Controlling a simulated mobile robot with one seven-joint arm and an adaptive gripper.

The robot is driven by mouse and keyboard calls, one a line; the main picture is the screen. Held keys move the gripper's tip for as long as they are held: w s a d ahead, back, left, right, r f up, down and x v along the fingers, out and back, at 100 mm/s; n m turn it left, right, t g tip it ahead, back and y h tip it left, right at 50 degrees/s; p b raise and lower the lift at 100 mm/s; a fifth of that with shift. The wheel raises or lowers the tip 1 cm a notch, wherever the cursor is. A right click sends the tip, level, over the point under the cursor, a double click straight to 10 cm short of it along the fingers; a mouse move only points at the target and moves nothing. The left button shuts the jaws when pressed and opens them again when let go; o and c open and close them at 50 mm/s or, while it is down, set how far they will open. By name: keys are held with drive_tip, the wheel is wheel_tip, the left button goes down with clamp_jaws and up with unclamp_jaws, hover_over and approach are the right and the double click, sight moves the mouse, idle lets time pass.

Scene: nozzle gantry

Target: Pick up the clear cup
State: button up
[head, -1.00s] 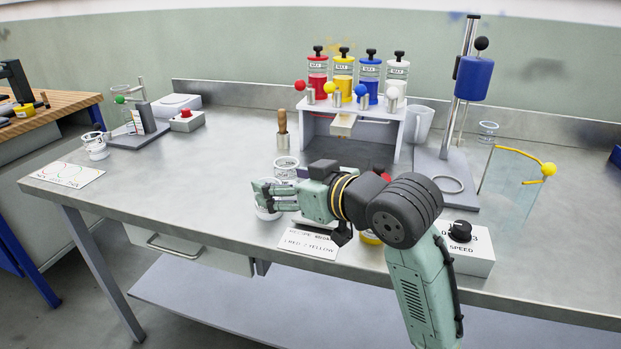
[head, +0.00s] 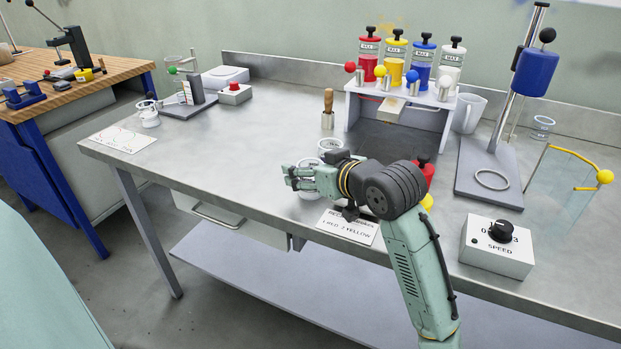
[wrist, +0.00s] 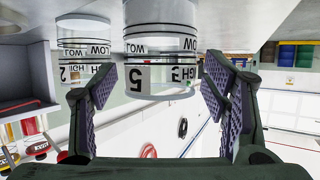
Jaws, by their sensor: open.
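A clear cup (wrist: 160,48) with white bands marked LOW and HIGH fills the middle of the wrist view, which is upside down. My gripper (wrist: 160,82) is open, with one dark ridged pad on each side of the cup and a gap showing on both sides. In the head view my gripper (head: 288,178) is low over the front of the steel bench, and the cup (head: 308,192) is partly hidden by it. A second, similar clear cup (wrist: 84,40) stands behind and to the left in the wrist view.
A recipe card (head: 347,227) lies close to my gripper at the bench's front edge. A speed box (head: 497,247) and a stand with a blue cylinder (head: 534,72) are to the right. The wax dispenser rack (head: 400,97) is behind.

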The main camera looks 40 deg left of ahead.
drive_tip(key=shift+c, duration=0.3)
drive_tip(key=c, duration=1.3)
drive_tip(key=shift+o, duration=0.2)
